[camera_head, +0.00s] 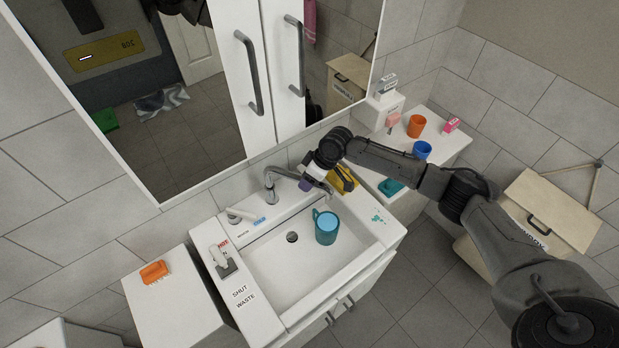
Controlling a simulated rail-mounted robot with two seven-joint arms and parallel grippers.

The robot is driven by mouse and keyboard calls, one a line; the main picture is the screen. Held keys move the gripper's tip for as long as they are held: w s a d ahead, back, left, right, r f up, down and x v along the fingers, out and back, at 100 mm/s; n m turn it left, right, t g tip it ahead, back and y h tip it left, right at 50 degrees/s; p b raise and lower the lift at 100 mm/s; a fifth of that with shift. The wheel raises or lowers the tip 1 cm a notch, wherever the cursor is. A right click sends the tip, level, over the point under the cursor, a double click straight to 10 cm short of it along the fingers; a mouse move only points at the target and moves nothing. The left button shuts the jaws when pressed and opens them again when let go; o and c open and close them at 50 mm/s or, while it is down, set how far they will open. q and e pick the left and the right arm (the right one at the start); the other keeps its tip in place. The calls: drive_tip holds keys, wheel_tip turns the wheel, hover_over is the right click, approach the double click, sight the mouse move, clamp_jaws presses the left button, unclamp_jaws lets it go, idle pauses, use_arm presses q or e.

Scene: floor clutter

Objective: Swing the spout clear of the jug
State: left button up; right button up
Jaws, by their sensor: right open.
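The teal jug (326,228) stands upright in the white sink basin, right of the drain, with its handle on the left. The grey metal spout (288,172) rises from the back ledge and reaches right toward the space above the jug. Its far end is partly hidden by my right gripper. My right gripper (315,183) is open at the end of the spout, above and behind the jug. I cannot tell whether it touches the spout. My left gripper is out of view.
The sink (262,292) has a lever marked HOT (221,258) on its left rim. A yellow and black item (343,180) lies close behind my right gripper. A mirrored cabinet (280,75) hangs above. An orange cup (416,126) and blue cup (422,150) stand on the right counter.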

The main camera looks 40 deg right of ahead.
drive_tip(key=shift+c, duration=0.5)
clamp_jaws()
